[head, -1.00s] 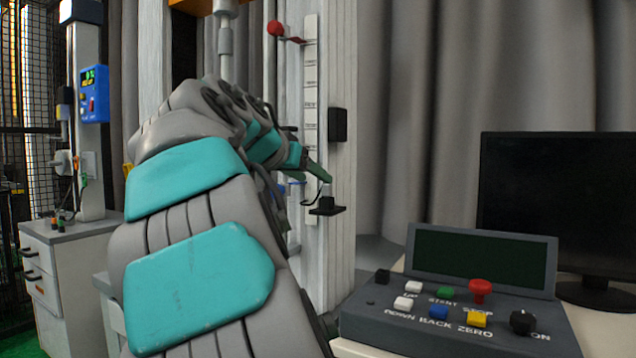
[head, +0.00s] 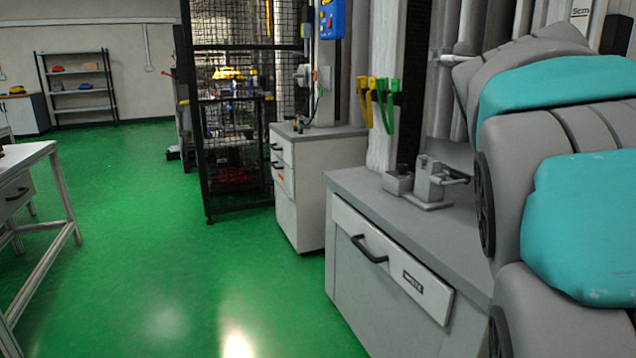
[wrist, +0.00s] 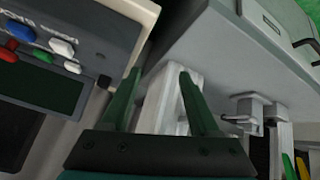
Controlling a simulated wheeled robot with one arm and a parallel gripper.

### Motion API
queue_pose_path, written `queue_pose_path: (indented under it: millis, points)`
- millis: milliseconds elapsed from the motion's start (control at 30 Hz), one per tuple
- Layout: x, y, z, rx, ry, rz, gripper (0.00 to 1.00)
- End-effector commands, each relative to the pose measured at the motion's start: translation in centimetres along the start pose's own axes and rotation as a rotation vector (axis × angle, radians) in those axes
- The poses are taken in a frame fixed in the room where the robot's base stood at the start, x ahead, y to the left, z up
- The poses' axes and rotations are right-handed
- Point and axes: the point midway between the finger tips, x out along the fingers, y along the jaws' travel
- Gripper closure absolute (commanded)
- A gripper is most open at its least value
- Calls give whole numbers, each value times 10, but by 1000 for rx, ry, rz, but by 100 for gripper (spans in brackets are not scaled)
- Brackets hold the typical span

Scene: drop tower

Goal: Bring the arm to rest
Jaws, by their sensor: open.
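My gripper (wrist: 160,72) shows in the wrist view with its two dark green fingers apart and nothing held between them. A white upright post shows behind the gap between the fingers; I cannot tell how far off it is. In the head view my grey and turquoise arm fills the right side, and its gripper end is out of frame.
The control box (wrist: 80,35) with coloured buttons is left of the fingers in the wrist view. A grey cabinet (head: 400,270) carries a small metal fixture (head: 432,185). A caged machine (head: 235,110) stands behind. Green floor (head: 170,250) is open at left.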

Motion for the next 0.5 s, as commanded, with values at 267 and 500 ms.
queue_pose_path:
  millis: [267,500]
  points:
    - [29,-25,169,-291,-313,-178,38]
    - [21,-24,316,-576,-541,-321,38]
